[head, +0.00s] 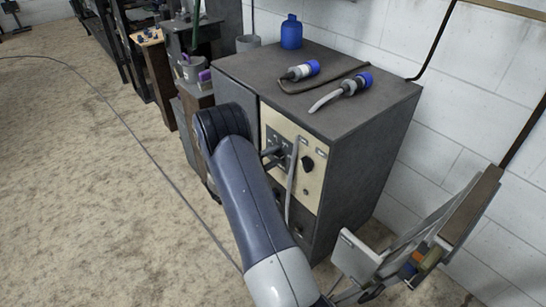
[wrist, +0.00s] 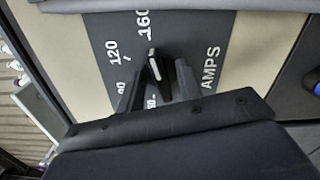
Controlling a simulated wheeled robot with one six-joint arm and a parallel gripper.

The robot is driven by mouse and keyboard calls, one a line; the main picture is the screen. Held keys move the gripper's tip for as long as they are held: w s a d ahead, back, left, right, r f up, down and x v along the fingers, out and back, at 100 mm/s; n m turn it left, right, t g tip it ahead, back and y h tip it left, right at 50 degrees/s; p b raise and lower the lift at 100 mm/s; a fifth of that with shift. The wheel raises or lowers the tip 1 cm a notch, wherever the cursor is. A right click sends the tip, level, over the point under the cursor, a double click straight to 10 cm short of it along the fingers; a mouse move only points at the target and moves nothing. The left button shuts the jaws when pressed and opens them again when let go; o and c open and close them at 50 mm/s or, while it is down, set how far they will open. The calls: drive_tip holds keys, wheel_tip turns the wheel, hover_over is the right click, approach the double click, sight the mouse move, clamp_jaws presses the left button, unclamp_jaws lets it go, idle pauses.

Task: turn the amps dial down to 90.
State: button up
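The amps dial's black knob (wrist: 158,68) is in the wrist view, on a dark grey scale plate (wrist: 205,40) marked AMPS. A white line on the knob points roughly toward the 160 mark. The 120 mark is to its left, and lower numbers are partly covered by my fingers. My gripper (wrist: 159,88) has one finger on each side of the knob, with what look like narrow gaps; firm contact cannot be seen. In the head view my gripper (head: 273,156) reaches the cream panel (head: 311,184), and the dial is mostly hidden there.
The grey cabinet (head: 345,145) carries a second black knob (head: 308,163) right of my gripper. A grey cable hangs down the panel. Blue-ended connectors (head: 356,83) and a blue bottle (head: 291,32) stand or lie on top. A trolley-like frame (head: 400,245) stands at right; floor is open at left.

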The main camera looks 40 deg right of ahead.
clamp_jaws()
idle(0.5)
drive_tip(key=n+b, duration=0.1)
drive_tip(key=n, duration=0.2)
drive_tip(key=shift+n, duration=0.3)
drive_tip(key=n, duration=0.4)
drive_tip(key=shift+n, duration=0.4)
drive_tip(key=n+p, duration=0.1)
drive_tip(key=n, duration=0.4)
drive_tip(key=shift+r, duration=0.1)
drive_tip(key=n+p, duration=0.2)
drive_tip(key=n, duration=0.4)
drive_tip(key=shift+w, duration=0.15)
drive_tip(key=shift+n, duration=0.3)
